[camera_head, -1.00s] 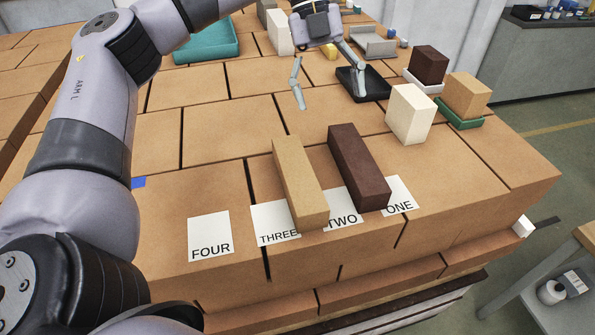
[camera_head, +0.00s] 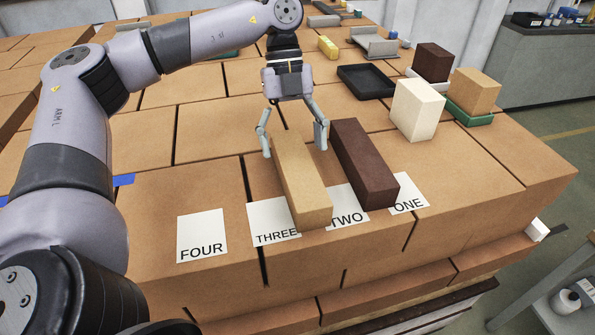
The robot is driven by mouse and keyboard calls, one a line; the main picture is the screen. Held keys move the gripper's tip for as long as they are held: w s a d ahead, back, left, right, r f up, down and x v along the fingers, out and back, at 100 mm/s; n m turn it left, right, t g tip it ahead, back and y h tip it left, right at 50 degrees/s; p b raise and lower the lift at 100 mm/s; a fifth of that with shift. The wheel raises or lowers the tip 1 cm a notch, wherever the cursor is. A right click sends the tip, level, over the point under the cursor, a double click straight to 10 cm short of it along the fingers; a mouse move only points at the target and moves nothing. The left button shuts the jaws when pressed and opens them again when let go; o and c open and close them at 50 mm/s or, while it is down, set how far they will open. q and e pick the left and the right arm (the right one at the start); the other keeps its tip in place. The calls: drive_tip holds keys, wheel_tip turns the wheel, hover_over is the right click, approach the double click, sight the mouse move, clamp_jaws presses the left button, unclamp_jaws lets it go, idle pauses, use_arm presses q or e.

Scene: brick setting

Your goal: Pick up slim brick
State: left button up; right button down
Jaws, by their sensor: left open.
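Two slim bricks lie side by side near the front edge of the brick stack. One is a tan slim brick (camera_head: 301,180), its front end over the edges of the THREE and TWO cards. The other is a dark brown slim brick (camera_head: 362,165), its front end between the TWO and ONE cards. My left gripper (camera_head: 294,150) is open at the far end of the tan brick, one finger at each side of it. The right finger is in the gap towards the brown brick. Whether the fingers touch the tan brick is unclear. My right gripper is not in view.
Cards marked FOUR (camera_head: 202,236), THREE (camera_head: 272,222), TWO (camera_head: 347,205) and ONE (camera_head: 409,193) lie along the front. A cream block (camera_head: 417,110) stands to the right. Behind are a black tray (camera_head: 366,82), a brown block (camera_head: 433,62) and a tan block (camera_head: 474,91) on a green tray.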

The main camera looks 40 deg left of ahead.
sight(297, 162)
use_arm(q)
drive_tip(key=shift+p+x, duration=1)
drive_tip(key=shift+x, duration=1.95)
drive_tip(key=shift+w, duration=0.15)
drive_tip(key=shift+c, duration=0.6)
drive_tip(key=shift+r, duration=0.1)
clamp_jaws()
